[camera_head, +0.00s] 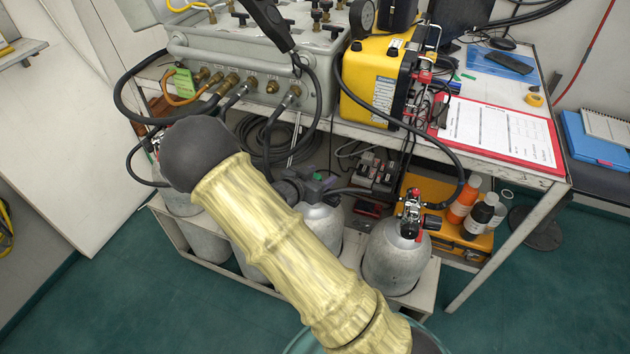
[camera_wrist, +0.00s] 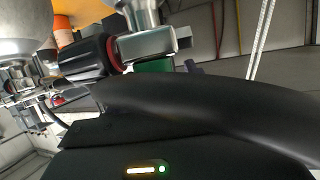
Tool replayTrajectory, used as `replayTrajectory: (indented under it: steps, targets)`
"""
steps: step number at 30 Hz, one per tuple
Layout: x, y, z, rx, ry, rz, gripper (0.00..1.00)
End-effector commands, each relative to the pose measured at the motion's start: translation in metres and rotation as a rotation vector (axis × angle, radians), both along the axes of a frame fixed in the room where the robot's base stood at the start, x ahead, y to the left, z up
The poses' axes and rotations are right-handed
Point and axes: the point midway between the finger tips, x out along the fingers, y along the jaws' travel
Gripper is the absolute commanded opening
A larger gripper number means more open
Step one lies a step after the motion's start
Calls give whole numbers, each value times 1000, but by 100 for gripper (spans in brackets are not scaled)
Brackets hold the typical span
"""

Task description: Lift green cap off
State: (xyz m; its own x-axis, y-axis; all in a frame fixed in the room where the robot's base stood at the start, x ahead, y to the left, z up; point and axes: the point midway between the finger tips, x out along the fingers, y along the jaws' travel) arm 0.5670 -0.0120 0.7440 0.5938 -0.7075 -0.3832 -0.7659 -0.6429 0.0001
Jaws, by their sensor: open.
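A green piece (camera_wrist: 152,65), which looks like the green cap, shows in the wrist view beside a metal valve body (camera_wrist: 150,44) with a red ring and a black knob (camera_wrist: 84,58). My gripper (camera_wrist: 185,100) fills the lower part of that view as a dark shape, close in front of the green piece and partly covering it. It is open, and I see nothing held; the fingertips are not clear. In the head view a small green spot (camera_head: 317,177) shows at the valve of a middle cylinder, and I cannot tell if it is the same piece. My sleeved arm hides part of the cylinders there.
A grey cylinder (camera_head: 395,262) with a red and black valve stands in a low rack. Orange and black bottles (camera_head: 481,212) stand to its right. Above are a yellow box (camera_head: 378,85), a clipboard (camera_head: 500,133) and a grey panel (camera_head: 250,85) with hanging hoses.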

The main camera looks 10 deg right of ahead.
Motion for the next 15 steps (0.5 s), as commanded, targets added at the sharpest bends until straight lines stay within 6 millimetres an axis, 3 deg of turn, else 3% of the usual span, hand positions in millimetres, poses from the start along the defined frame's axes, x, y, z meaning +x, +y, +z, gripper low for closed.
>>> replayTrajectory:
  steps: [6, 13, 15]
  targets:
    - [0, 0, 0, 0, 0, 0, 55]
    - [0, 0, 0, 0, 0, 0, 11]
    - [0, 0, 0, 0, 0, 0, 8]
